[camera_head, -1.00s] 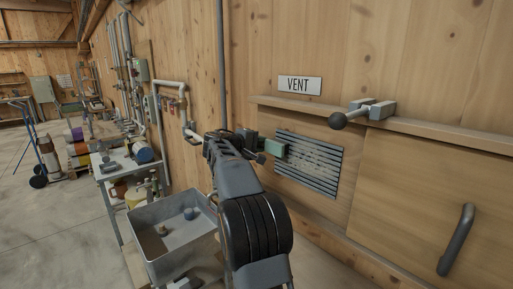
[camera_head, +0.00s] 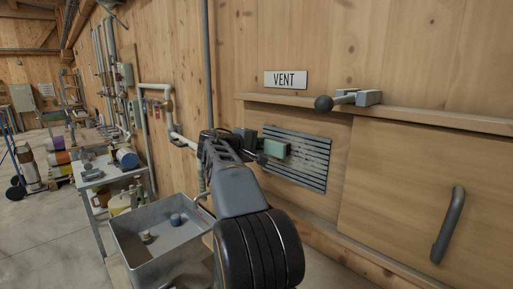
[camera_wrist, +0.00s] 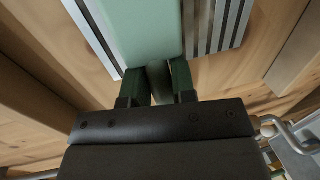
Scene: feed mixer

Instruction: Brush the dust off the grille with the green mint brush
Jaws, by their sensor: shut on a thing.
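The mint green brush (camera_head: 276,149) is held by its handle in my gripper (camera_head: 261,146), which is shut on it. Its block lies over the left part of the slatted metal grille (camera_head: 308,170); whether the bristles touch is hidden. Pale, speckled dust shows on the grille right of the brush. In the wrist view the brush (camera_wrist: 145,30) covers the middle of the grille (camera_wrist: 218,22), with bare slats on both sides. The gripper fingers (camera_wrist: 158,80) flank the brush's handle.
A VENT sign (camera_head: 286,79) is above the grille. A ledge (camera_head: 420,112) with a ball-ended lever (camera_head: 340,101) runs over it. A wooden panel with a dark handle (camera_head: 448,225) is at right. A grey bin (camera_head: 165,262) holding small objects stands below left.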

